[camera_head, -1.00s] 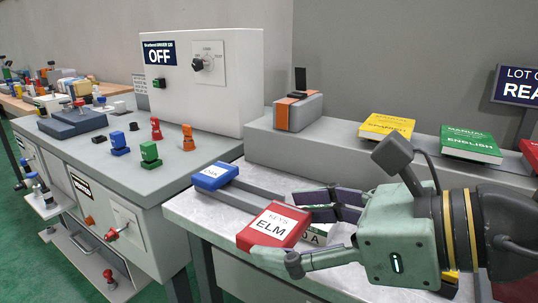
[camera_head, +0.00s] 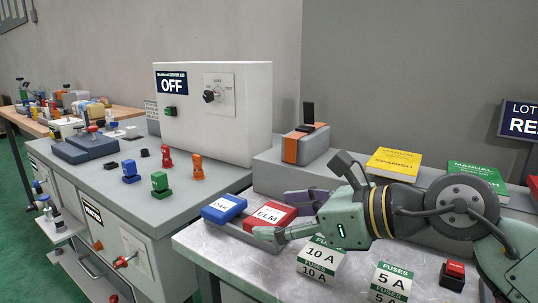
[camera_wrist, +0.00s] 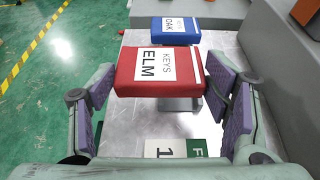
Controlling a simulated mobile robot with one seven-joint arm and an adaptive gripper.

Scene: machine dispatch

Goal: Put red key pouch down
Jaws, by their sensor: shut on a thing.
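The red key pouch, labelled "KEYS ELM", shows in the head view (camera_head: 269,214) at the left part of the metal bench, just right of the blue "OAK" pouch (camera_head: 222,208). My gripper (camera_head: 280,213) is shut on the red pouch, with one finger on each side. In the wrist view the red pouch (camera_wrist: 140,88) sits between my gripper's fingertips (camera_wrist: 158,76), label up, roughly level. The blue pouch (camera_wrist: 176,31) lies just beyond it. A grey strip shows under the red pouch; whether the pouch touches it I cannot tell.
Fuse boxes marked "10 A" (camera_head: 317,262) and "5 A" (camera_head: 392,283) stand nearer the bench front, with a red button (camera_head: 455,270) to their right. A raised grey shelf behind holds an orange-grey device (camera_head: 305,146) and yellow (camera_head: 394,164) and green (camera_head: 477,177) manuals.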

